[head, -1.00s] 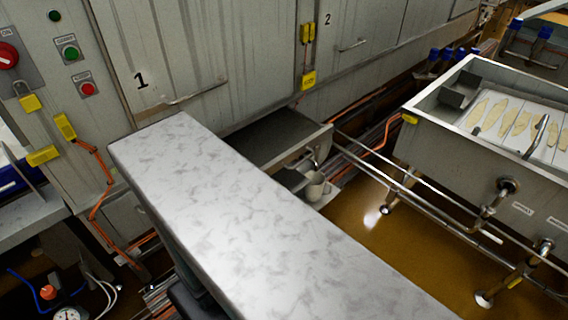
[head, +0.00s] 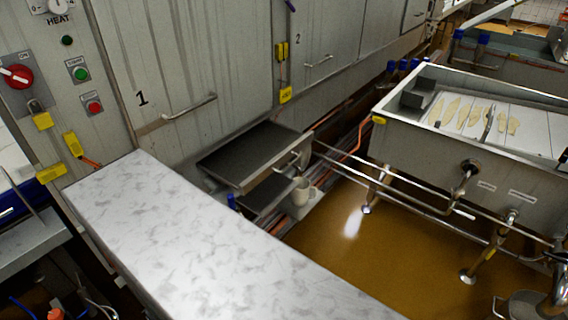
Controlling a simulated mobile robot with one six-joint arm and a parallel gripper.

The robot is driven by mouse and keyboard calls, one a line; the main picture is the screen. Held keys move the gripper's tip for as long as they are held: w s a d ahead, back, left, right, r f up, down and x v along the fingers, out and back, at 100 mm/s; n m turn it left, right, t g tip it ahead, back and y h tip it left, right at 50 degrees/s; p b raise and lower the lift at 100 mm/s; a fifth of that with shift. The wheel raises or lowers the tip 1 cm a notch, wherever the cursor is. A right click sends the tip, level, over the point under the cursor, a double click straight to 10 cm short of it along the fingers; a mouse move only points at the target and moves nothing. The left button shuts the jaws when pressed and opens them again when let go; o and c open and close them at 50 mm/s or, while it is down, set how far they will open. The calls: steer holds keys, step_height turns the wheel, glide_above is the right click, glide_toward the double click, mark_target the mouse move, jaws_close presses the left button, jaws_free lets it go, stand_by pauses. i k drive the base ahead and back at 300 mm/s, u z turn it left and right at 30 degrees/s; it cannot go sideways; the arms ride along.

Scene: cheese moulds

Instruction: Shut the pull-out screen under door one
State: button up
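Door one (head: 175,65) is a grey panel marked "1" with a bar handle, and it looks shut. The pull-out screen (head: 250,152) is a dark flat panel with a metal rim below door one. It sticks out from the wall, with a small handle on its front end. A second dark panel (head: 266,194) shows lower down, partly hidden by the pale slab. My gripper is not in view.
A long pale marbled slab (head: 200,245) crosses the foreground, left of and in front of the screen. A white cup (head: 300,191) stands below the screen's front. Pipes (head: 395,185) run right to a steel vat (head: 480,150). Brown floor (head: 345,260) is clear.

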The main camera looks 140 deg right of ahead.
mark_target(243, 163)
steer(key=k, duration=0.2)
steer(key=z, duration=4.8)
steer(key=k, duration=0.45)
steer(key=u, duration=0.15)
